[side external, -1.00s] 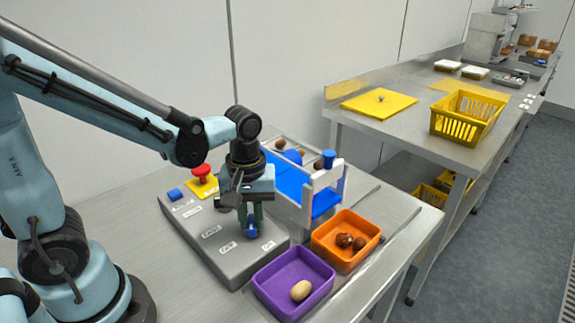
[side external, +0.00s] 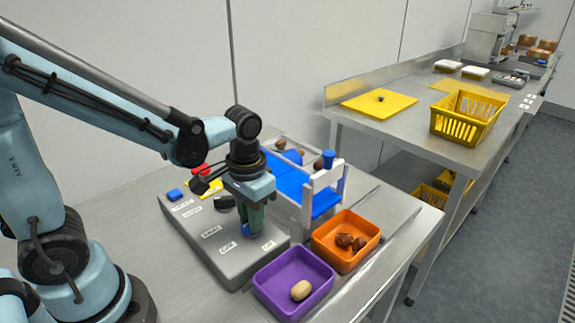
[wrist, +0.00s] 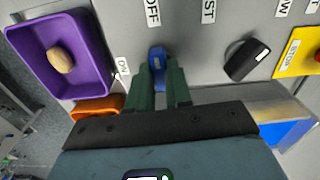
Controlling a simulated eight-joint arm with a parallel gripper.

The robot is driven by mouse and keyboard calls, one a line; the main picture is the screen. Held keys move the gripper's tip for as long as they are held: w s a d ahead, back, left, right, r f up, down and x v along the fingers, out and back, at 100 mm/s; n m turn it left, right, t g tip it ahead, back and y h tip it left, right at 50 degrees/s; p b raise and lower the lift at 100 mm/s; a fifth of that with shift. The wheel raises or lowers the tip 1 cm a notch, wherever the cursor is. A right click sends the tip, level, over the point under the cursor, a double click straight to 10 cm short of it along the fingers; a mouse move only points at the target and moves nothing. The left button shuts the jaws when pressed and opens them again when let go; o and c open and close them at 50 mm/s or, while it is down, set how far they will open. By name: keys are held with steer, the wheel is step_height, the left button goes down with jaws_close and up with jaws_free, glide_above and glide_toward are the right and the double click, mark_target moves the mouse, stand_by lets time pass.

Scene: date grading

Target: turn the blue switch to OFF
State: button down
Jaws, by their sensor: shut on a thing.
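The blue switch (side external: 246,231) stands on the grey control panel (side external: 213,262), between printed OFF and ON labels at its front. My gripper (side external: 246,222) points down over it, shut on its handle. In the wrist view the blue switch (wrist: 156,57) shows between my green fingers (wrist: 160,77). Its handle lies roughly in line with the OFF label (wrist: 153,12), and the ON label (wrist: 122,66) is off to the left. My fingers hide the handle's near part.
A black knob (wrist: 247,59) and a red stop button (side external: 201,169) on a yellow plate are on the same panel. A purple tray (side external: 262,279) with one pale date and an orange tray (side external: 322,235) with darker dates stand close by. A blue conveyor (side external: 292,186) runs behind.

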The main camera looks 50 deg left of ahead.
steer(key=shift+m, duration=0.4)
steer(key=c, duration=1)
jaws_free()
steer(key=shift+c, duration=0.2)
step_height(320, 180, up, 12)
steer(key=shift+s+a+f+t, duration=0.1)
steer(key=shift+a+f+t, duration=0.3)
steer(key=shift+f+t, duration=0.55)
steer(key=shift+s+a+f+t, duration=0.1)
steer(key=shift+a+f+t, duration=0.35)
steer(key=shift+t, duration=1)
steer(key=shift+s+a+f+t, duration=0.1)
steer(key=shift+a+f+t, duration=0.3)
steer(key=shift+f+t, duration=0.55)
